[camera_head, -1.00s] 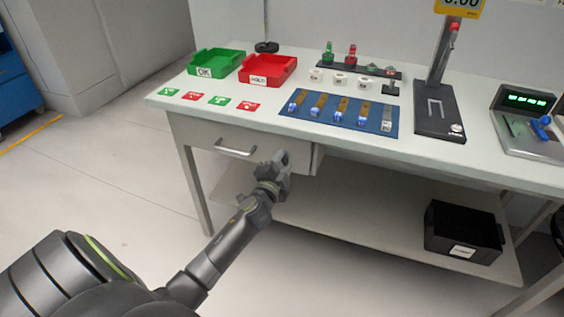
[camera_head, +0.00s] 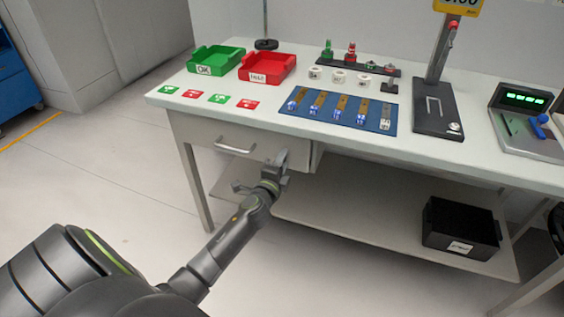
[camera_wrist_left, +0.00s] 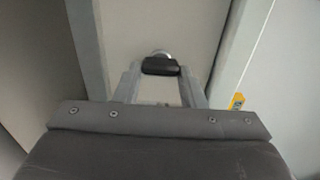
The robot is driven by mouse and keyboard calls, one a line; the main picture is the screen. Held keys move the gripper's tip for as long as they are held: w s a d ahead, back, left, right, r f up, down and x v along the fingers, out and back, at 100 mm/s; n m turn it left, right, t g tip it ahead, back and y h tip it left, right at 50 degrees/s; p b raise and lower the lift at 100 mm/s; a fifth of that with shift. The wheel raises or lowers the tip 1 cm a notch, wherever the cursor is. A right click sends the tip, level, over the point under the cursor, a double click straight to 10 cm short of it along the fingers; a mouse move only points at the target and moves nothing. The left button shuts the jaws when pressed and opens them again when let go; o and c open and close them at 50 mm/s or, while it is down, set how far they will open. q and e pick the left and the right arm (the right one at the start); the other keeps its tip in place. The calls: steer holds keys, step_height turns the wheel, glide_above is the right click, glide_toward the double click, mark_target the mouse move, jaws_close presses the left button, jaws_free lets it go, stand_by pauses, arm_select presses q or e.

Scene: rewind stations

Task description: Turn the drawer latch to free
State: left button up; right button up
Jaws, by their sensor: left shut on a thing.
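The drawer (camera_head: 212,133) is under the left part of the table, with a curved handle (camera_head: 235,146) on its front. My left gripper (camera_head: 283,158) is at the right end of the drawer front. In the left wrist view a dark latch knob (camera_wrist_left: 160,66) on a round light base lies between the fingertips of my left gripper (camera_wrist_left: 161,72). The fingers are shut on the knob, which lies crosswise to the view. In the head view the gripper hides the latch. My right gripper is not in view.
The tabletop (camera_head: 300,70) above holds a green bin (camera_head: 215,60), a red bin (camera_head: 267,67), a blue mat (camera_head: 345,121) and a black stand (camera_head: 436,110). A black crate (camera_head: 461,226) stands on the lower shelf (camera_head: 350,215). A yellow tag (camera_wrist_left: 237,102) is right of the gripper.

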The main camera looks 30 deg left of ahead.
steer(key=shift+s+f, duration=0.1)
arm_select(q)
steer(key=o, duration=1)
steer(key=shift+v, duration=8.75)
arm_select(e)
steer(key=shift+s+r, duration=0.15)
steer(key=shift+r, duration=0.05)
arm_select(q)
steer(key=shift+a+f, duration=0.1)
